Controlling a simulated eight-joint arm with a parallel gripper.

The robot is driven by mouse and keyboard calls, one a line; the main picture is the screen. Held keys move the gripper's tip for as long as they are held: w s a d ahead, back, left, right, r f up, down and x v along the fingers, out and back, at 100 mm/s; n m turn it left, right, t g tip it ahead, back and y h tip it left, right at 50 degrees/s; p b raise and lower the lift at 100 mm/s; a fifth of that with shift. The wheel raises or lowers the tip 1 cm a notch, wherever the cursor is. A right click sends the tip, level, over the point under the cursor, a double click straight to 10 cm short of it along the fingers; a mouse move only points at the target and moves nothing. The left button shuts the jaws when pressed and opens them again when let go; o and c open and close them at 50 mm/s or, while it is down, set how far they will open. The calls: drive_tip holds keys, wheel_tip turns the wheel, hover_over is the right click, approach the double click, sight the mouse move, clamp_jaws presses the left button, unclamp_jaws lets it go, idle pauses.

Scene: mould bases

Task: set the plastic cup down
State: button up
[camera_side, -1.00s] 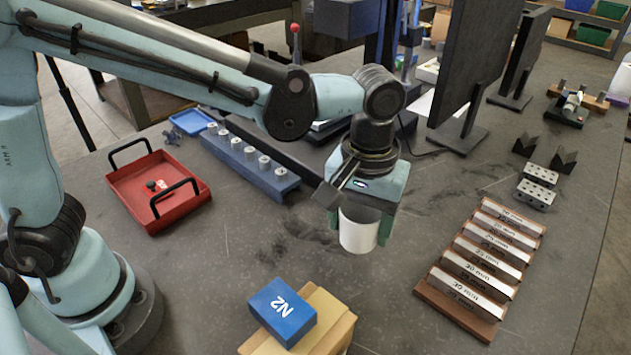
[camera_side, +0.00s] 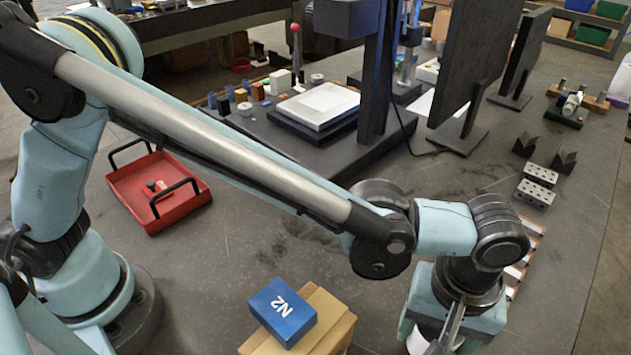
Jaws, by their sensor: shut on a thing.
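The white plastic cup (camera_side: 417,343) is in my gripper (camera_side: 440,335) at the bottom of the view, right of centre. My gripper points down and is shut on the cup. Only part of the cup's side shows; the gripper body hides much of it and the picture's lower edge cuts it off. I cannot tell whether the cup's base touches the table (camera_side: 255,250).
A cardboard box (camera_side: 335,335) with a blue N2 block (camera_side: 283,312) on it stands left of the gripper. A red tray (camera_side: 150,205) lies at left. My arm mostly hides a rack of metal bars on the right. Perforated blocks (camera_side: 536,190) stand farther back.

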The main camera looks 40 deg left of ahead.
sight(434, 335)
drive_tip(key=shift+f, duration=1.65)
drive_tip(key=shift+f, duration=0.15)
drive_tip(key=o, duration=1)
